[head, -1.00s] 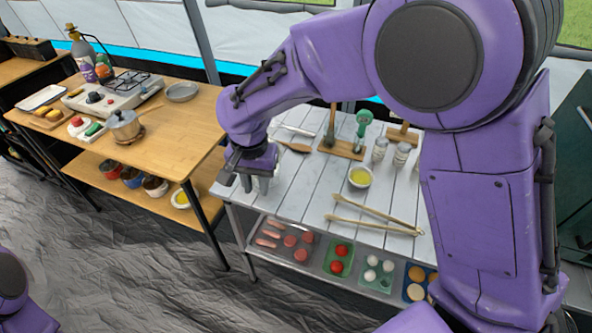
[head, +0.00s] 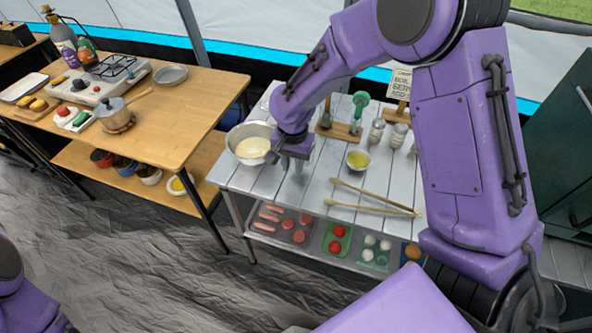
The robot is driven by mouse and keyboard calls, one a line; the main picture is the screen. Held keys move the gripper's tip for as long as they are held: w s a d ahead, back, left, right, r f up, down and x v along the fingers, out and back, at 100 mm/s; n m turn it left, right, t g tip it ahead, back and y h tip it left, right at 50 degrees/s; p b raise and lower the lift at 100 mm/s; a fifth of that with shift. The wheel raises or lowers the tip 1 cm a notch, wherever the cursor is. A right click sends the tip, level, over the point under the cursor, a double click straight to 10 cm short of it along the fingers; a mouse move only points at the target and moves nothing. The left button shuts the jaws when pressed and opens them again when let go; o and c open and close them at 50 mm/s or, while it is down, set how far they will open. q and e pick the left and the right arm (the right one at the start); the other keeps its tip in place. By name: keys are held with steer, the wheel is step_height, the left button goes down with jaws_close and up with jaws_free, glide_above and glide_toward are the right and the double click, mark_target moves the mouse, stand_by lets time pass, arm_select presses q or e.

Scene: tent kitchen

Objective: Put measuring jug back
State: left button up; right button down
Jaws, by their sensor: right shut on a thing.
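My right gripper (head: 291,166) is over the left part of the white slatted table (head: 235,181), just right of a metal bowl (head: 252,146) with pale cream-coloured contents. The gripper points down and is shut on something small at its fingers. The measuring jug cannot be made out clearly; what the fingers hold, taken as the jug, is mostly hidden by the hand. I cannot tell whether it touches the tabletop. My left gripper is out of view; only part of my left arm shows at the lower left.
A small bowl of yellow liquid (head: 359,159), wooden tongs (head: 375,199), shakers (head: 377,131) and a wooden stand (head: 340,131) are on the white table. Food trays (head: 336,242) fill its lower shelf. A wooden table (head: 180,115) with a stove (head: 108,82) stands left, across a gap.

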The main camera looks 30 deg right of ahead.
steer(key=f, duration=0.1)
steer(key=d+f+p, duration=0.1)
steer(key=f, duration=0.1)
steer(key=shift+f, duration=0.15)
steer(key=shift+w+f, duration=0.1)
steer(key=shift+f, duration=0.35)
steer(key=shift+f, duration=0.1)
steer(key=c, duration=0.9)
jaws_free()
steer(key=r+b, duration=0.1)
steer(key=r, duration=1.1)
steer(key=shift+s+r, duration=0.15)
steer(key=shift+s, duration=0.05)
